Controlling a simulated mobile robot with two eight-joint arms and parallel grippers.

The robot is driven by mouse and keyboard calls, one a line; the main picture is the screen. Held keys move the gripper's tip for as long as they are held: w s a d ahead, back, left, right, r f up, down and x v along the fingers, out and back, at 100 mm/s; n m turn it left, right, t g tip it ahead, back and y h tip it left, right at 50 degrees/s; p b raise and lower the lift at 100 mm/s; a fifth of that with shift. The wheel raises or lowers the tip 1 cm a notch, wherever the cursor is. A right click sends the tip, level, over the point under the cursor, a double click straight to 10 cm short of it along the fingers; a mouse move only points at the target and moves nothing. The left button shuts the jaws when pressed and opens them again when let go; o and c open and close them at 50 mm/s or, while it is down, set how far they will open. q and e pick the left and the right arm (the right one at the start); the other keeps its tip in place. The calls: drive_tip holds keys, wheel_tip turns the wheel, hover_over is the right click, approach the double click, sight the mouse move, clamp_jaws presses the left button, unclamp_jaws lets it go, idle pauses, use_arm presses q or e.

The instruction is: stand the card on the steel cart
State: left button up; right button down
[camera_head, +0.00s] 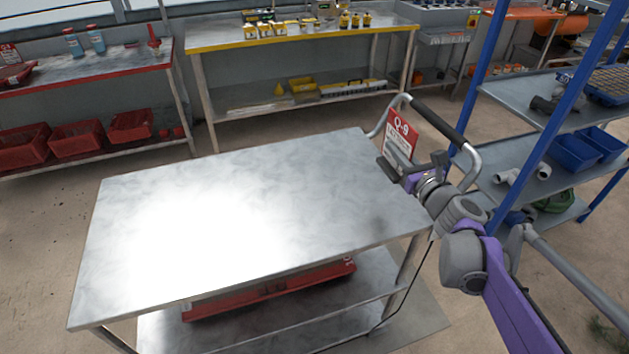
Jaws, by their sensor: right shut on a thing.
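The steel cart (330,165) stands in front of me with a bare, shiny top and a handle (437,122) at its right end. The card (401,137), red and white with "Q-9" printed on it, is upright and slightly tilted near the cart's far right corner. My right gripper (393,168) is shut on the card at its lower part, low over the right end of the cart top. I cannot tell whether the card's bottom edge touches the steel. My left gripper is not in view.
A red tray (270,290) lies on the cart's lower shelf. A blue-framed shelf rack (545,120) stands close on the right. A yellow-edged bench (290,38) and a red-edged bench (90,68) stand behind. The cart top's left and middle are free.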

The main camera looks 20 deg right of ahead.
drive_tip(key=shift+s+f, duration=0.1)
drive_tip(key=shift+s, duration=0.05)
wheel_tip(320, 180, down, 10)
drive_tip(key=b, duration=0.3)
drive_tip(key=c, duration=1)
unclamp_jaws()
